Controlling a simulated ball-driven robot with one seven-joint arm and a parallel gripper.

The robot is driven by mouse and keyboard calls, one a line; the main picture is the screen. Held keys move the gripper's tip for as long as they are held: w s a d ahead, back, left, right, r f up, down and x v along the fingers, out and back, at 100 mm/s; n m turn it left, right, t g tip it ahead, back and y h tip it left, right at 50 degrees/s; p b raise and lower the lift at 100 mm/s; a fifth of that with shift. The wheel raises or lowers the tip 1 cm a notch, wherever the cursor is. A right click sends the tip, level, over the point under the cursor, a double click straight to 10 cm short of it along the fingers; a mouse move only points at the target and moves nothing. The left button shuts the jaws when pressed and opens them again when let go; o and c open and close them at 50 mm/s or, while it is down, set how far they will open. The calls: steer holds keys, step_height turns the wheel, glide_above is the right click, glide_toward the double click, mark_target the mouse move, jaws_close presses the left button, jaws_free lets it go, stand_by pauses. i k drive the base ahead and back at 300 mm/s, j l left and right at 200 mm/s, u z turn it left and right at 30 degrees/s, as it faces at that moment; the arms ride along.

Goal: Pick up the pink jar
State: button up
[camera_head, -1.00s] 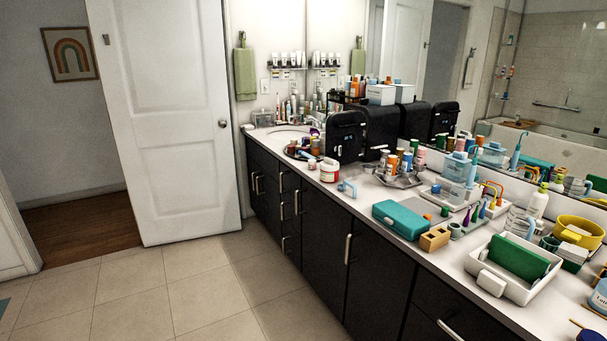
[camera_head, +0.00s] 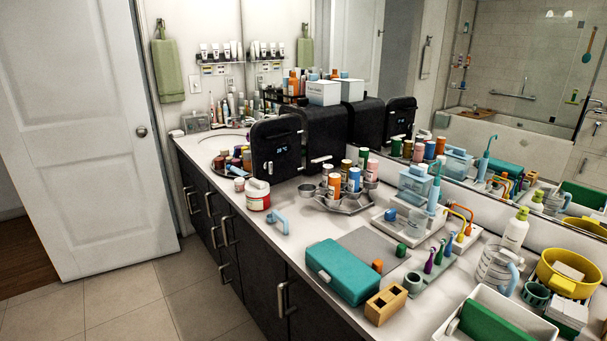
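No plainly all-pink jar stands out. The closest match is a squat jar (camera_head: 257,195) with a white lid and a red-pink and white body, upright near the counter's front edge, left of centre. A smaller white and reddish jar (camera_head: 239,184) stands just left of it. My gripper is not in view, so its state and distance from the jar are not shown.
A black appliance (camera_head: 277,148) stands behind the jar. A light-blue handled item (camera_head: 278,220) lies to its right, with metal cups of bottles (camera_head: 345,200) beyond. A teal case (camera_head: 343,272) sits nearer. The floor (camera_head: 120,310) before the dark cabinets is clear.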

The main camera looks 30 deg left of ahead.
mark_target(239, 183)
steer(key=j+z, duration=0.25)
steer(key=j, duration=1.15)
steer(key=j+z, duration=0.3)
steer(key=j, duration=1.15)
